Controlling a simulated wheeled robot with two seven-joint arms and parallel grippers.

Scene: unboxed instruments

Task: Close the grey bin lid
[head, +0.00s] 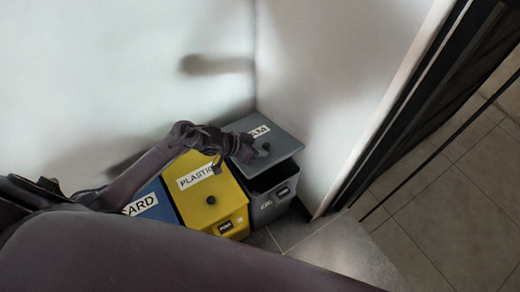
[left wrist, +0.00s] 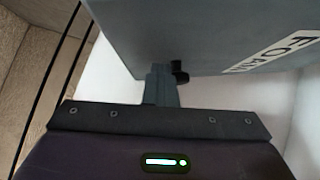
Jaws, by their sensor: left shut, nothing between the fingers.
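The grey bin (head: 268,205) stands in the corner at the right end of a row of bins. Its grey lid (head: 282,140) is raised, with a dark gap between the lid's front edge and the bin. The lid carries a partly covered white label and a dark knob (head: 265,147). My left gripper (head: 243,150) is shut and empty, over the lid's left part, close to the knob. In the left wrist view, the shut fingers (left wrist: 161,86) reach toward the lid (left wrist: 200,35), beside the knob (left wrist: 180,73); I cannot tell whether they touch. My right gripper is out of view.
A yellow bin (head: 228,210) with a shut lid labelled PLASTIC stands just left of the grey one. A blue bin (head: 155,203) is further left, partly hidden by my arm. White walls close in behind and to the right. Tiled floor (head: 425,190) lies open at right.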

